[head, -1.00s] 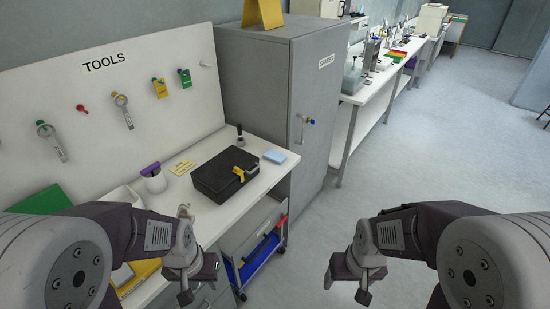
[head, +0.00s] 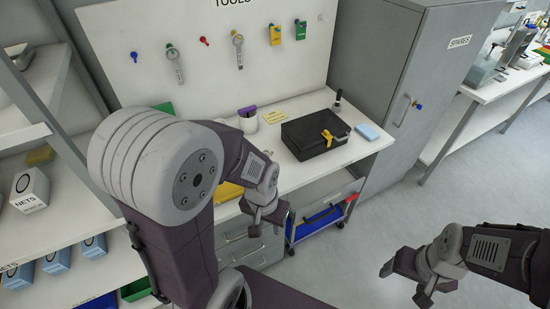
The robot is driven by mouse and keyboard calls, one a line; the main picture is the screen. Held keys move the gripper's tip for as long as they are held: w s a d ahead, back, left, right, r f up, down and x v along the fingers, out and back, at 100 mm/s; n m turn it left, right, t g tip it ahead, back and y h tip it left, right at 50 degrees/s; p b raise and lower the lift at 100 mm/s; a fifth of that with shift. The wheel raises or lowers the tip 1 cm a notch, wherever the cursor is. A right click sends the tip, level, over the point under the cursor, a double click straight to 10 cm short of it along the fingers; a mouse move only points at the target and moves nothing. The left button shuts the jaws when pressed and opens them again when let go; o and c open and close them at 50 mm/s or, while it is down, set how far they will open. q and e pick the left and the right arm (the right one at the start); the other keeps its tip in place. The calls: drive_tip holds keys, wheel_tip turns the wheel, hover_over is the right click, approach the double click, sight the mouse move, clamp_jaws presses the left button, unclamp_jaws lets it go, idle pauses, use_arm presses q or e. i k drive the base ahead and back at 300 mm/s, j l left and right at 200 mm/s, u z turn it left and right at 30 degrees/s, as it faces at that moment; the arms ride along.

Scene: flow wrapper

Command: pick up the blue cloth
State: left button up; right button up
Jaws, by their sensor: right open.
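The blue cloth (head: 367,131) is a small, light blue folded pad. It lies flat near the right end of the white workbench, just right of a black case (head: 315,133) with a yellow latch. My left gripper (head: 264,216) is in front of the bench's front edge, to the left of the cloth and well apart from it. Its jaws are too small and turned to read. My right gripper (head: 405,283) is open, low over the floor at the lower right, away from the bench. Nothing covers the cloth.
A grey cabinet marked SPARES (head: 430,70) stands right of the bench. A white cup (head: 248,121) and a dark upright tool (head: 338,103) stand on the bench. A blue-red cart (head: 318,218) is under its front edge. Shelves (head: 45,200) are at left. Floor at right is clear.

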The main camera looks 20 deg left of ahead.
sight(366, 132)
drive_tip(key=i+l+u, duration=0.25)
drive_tip(key=u, duration=0.15)
drive_tip(key=i+l+u, duration=0.9)
drive_tip(key=l+u, duration=0.3)
